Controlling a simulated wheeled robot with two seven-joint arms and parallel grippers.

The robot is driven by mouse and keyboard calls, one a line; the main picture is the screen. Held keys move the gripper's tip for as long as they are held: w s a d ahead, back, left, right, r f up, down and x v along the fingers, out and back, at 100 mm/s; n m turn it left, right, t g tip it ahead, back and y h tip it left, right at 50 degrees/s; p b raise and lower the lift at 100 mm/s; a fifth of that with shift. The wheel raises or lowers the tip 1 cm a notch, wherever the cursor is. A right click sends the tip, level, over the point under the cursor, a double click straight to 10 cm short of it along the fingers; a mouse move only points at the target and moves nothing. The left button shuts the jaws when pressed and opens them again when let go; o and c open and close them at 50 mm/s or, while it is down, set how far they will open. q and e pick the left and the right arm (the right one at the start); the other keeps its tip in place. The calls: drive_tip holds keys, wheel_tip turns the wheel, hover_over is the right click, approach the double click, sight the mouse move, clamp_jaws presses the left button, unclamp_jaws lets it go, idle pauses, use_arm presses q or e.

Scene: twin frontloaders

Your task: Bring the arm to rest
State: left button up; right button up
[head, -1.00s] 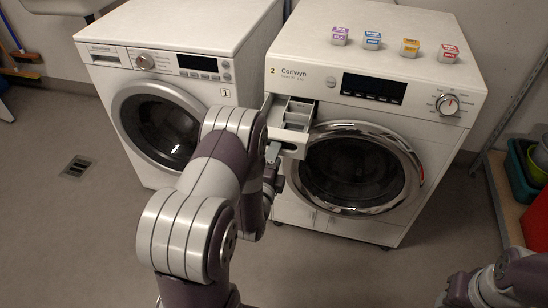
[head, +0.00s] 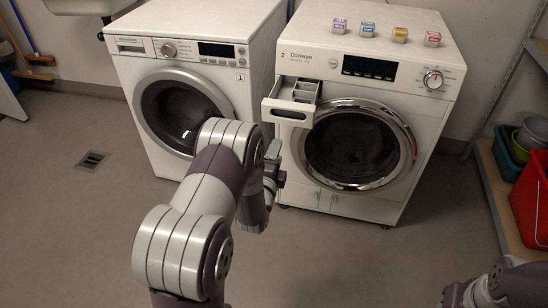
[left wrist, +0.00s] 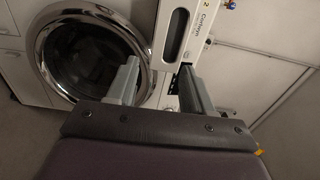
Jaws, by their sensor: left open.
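My left gripper (head: 274,162) is open and empty in front of the right-hand washing machine (head: 420,160), just below its pulled-out detergent drawer (head: 290,112). In the left wrist view the two fingers (left wrist: 158,85) stand apart. The drawer front with its handle slot (left wrist: 174,36) is just beyond them, and no contact shows. My left arm covers part of the floor and the gap between the machines. Part of my right arm shows at the lower right; its gripper is not clearly in view.
The left washing machine (head: 190,45) has its round door shut. The right machine's door (head: 358,147) is shut too. Several small coloured boxes (head: 367,29) stand on its top. A shelf with a red bin (head: 530,200) is at the right.

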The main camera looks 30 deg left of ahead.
idle(0.3)
use_arm(q)
drive_tip(key=s+d+f+n+g+h, duration=0.2)
drive_tip(key=s+d+f+n+g, duration=0.1)
drive_tip(key=s+f+n+g, duration=0.65)
drive_tip(key=s+d+r+n+g+h, duration=0.1)
drive_tip(key=s+d+r+n+g, duration=0.25)
drive_tip(key=s, duration=0.45)
drive_tip(key=s+d+r+n+g+h, duration=0.1)
drive_tip(key=s+d+r+n+g, duration=0.25)
drive_tip(key=s, duration=0.35)
wheel_tip(320, 180, up, 34)
drive_tip(key=d+m+p, duration=0.1)
drive_tip(key=p, duration=2.9)
drive_tip(key=shift+w+d+f, duration=0.25)
drive_tip(key=shift+w+d, duration=0.15)
